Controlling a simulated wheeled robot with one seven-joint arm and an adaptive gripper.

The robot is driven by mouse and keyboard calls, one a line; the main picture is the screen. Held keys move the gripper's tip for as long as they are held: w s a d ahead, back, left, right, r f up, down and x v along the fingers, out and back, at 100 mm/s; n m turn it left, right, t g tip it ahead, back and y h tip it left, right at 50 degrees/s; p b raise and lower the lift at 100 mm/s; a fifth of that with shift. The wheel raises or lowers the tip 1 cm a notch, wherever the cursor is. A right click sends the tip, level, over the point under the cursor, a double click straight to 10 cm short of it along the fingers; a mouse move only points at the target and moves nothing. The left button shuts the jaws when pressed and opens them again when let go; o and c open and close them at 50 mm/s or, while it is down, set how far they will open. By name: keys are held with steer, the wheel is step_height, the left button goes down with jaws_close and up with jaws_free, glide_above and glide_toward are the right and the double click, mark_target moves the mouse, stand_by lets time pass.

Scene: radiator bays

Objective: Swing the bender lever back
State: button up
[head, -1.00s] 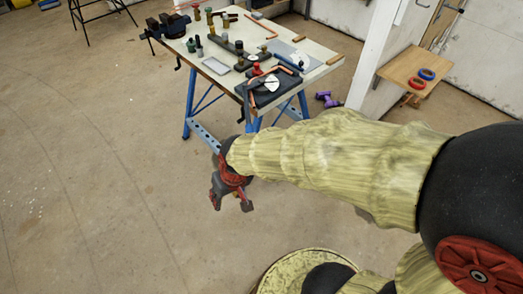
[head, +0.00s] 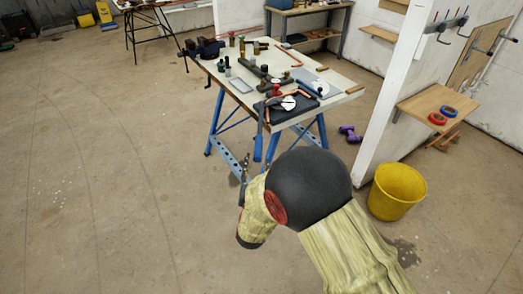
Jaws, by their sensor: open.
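The pipe bender (head: 289,103) lies on a dark mat at the front right corner of the workbench. A white round former and copper pipe show on it. A long lever with a blue handle (head: 258,148) hangs down over the bench's front edge, and another blue handle (head: 308,89) lies on the bench top. My gripper (head: 243,178) is mostly hidden by my sleeved arm. A narrow dark part of it shows below and left of the hanging handle in the picture; I see nothing held. Whether it touches the handle I cannot tell, but a gap shows.
The workbench (head: 345,97) has blue legs and carries a vise (head: 205,48), several fittings and tools. A yellow bucket (head: 397,192) stands right of my arm. A white post wall (head: 395,90) and a small wooden shelf (head: 450,103) are at the right. The floor at left is clear.

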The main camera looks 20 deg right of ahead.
mark_target(258, 148)
steer(key=shift+w+d+r, duration=0.1)
steer(key=shift+r, duration=0.3)
steer(key=shift+w+d+r, duration=0.1)
steer(key=shift+w+d, duration=0.05)
steer(key=shift+w, duration=0.05)
steer(key=b+x, duration=0.2)
steer(key=x, duration=0.5)
steer(key=shift+w+r, duration=0.1)
steer(key=shift+c, duration=0.9)
steer(key=c, duration=0.7)
jaws_close()
